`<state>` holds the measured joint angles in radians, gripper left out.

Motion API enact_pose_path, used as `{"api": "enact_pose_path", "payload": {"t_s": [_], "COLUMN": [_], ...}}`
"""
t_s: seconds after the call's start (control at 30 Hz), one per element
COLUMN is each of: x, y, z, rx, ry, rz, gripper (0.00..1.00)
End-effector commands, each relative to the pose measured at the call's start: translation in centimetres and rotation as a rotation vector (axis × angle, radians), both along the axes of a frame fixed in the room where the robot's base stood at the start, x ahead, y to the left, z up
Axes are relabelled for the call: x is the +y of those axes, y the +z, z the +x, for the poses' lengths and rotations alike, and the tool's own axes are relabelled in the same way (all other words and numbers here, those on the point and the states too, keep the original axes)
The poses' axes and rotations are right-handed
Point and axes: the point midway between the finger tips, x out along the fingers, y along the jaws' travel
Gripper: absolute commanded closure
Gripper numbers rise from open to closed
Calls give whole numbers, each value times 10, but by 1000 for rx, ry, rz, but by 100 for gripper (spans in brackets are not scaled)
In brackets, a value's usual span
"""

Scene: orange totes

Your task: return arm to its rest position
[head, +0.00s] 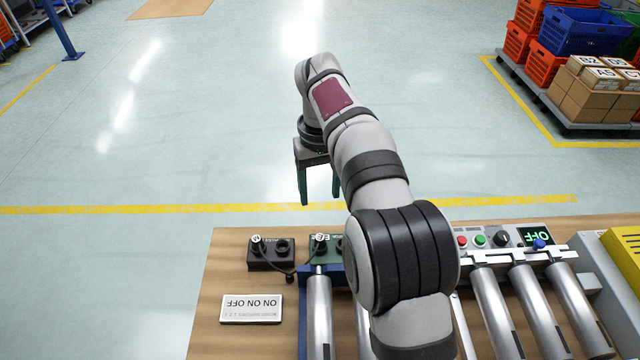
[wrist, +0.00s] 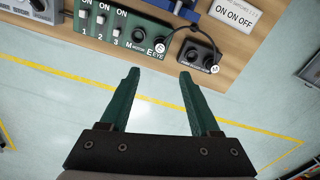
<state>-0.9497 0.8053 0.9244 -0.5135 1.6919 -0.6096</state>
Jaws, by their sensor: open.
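My arm reaches forward from the bottom of the head view over the roller table. My gripper (head: 319,200) hangs past the table's far edge, over the open floor. Its two green fingers are apart with nothing between them. In the wrist view my gripper (wrist: 157,75) is also open and empty. Its fingertips point toward the table edge and the green switch panel (wrist: 122,32), apart from both. My arm hides part of the rollers and panel in the head view.
The wooden table (head: 225,265) bears metal rollers (head: 500,310), a black socket box (head: 268,254), a white label plate (head: 251,308) and a control box with an OFF display (head: 535,236). Crates (head: 580,32) and cartons (head: 590,100) stand at the far right. The floor around my gripper is clear.

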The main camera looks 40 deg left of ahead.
Motion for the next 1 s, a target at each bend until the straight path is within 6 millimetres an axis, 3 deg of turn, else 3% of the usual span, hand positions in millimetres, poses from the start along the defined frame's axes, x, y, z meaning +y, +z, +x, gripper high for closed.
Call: {"api": "enact_pose_path", "payload": {"t_s": [0.13,0.63,0.7,0.77,0.87,0.93,1.0], "x": [0,0,-11,-38,-125,-199,-267], "y": [14,14,20,32,62,77,81], "z": [0,0,5,15,28,17,-13], "rx": [-1,1,3,10,31,49,70], "ry": [0,-1,-31,-108,-350,-568,-794], "rz": [1,0,2,6,19,34,51], "gripper": [37,37,37,37,37,37,37]}}
